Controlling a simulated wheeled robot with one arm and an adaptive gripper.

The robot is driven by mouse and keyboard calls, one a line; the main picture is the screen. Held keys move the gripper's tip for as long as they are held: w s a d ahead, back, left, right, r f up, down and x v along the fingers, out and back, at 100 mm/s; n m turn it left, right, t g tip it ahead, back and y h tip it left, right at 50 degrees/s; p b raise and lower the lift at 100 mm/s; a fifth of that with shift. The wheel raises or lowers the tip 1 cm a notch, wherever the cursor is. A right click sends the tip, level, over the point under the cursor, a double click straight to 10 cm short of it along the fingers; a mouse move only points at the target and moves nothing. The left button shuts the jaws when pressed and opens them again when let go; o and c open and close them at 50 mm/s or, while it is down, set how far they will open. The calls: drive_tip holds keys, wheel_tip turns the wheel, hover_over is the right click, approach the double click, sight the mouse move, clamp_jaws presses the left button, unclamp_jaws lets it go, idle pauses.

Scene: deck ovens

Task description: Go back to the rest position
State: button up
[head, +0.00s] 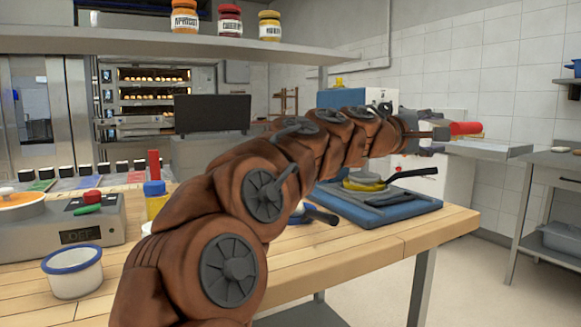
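My brown arm reaches from the bottom of the head view up and to the right, over the wooden table (290,268). My gripper (440,134) is at the arm's far end, beyond the blue tray and above table height, seen small and from the side. A red cylindrical thing (466,128) shows right at its tip. I cannot tell whether the gripper holds it or it lies behind, nor whether the fingers are open or shut.
A scale (85,222) and white cup (74,280) stand left. An overhead shelf (150,42) carries several jars. A steel table (545,158) stands right; floor between is clear.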

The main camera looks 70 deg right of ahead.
drive_tip(key=w+a+f+t+y+p, duration=0.1)
drive_tip(key=w+a+f+t+p, duration=0.25)
drive_tip(key=w+p, duration=0.5)
drive_tip(key=w+a+f+t+y+p, duration=0.2)
drive_tip(key=w+a+t+p, duration=0.25)
drive_tip(key=w, duration=0.65)
drive_tip(key=w+a+f+n+t+y+p, duration=0.1)
drive_tip(key=w+a+f+t+y+p, duration=0.25)
drive_tip(key=w+a+p, duration=0.6)
drive_tip(key=w+a+f+n+y+p, duration=0.1)
drive_tip(key=w+a+y+p, duration=0.15)
drive_tip(key=a, duration=0.75)
drive_tip(key=w+a+f+n+y+p, duration=0.15)
drive_tip(key=a+p, duration=0.25)
drive_tip(key=a, duration=0.6)
drive_tip(key=s+a+n+g+y+p, duration=0.1)
drive_tip(key=s+a+p, duration=0.2)
drive_tip(key=a, duration=0.5)
drive_tip(key=s+a+r+n+g+y+p, duration=0.1)
drive_tip(key=s+a+p, duration=0.3)
drive_tip(key=a, duration=0.4)
drive_tip(key=shift+s+n+y, duration=0.35)
drive_tip(key=shift+s+y, duration=0.05)
drive_tip(key=shift+y, duration=0.35)
